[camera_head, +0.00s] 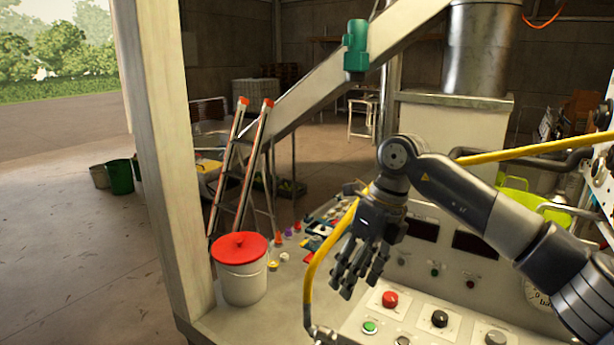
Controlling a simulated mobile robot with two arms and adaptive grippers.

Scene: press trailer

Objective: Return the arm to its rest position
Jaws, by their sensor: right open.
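My right gripper (358,268) hangs in front of the control panel (415,316), with its dark fingers pointing down and spread open. It holds nothing that I can see. The arm comes in from the right edge, bends at a joint near the middle, and drops to the gripper. The fingers are above and left of a red button (389,299); a gap appears between them. A green button (369,327) and a black knob (439,318) are also on the panel. My left gripper is not in view.
A yellow hose (322,250) curves down just left of the gripper, and a yellow bar runs behind the arm. A white bucket (243,283) with a red lid stands left. Small coloured items lie behind the gripper.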

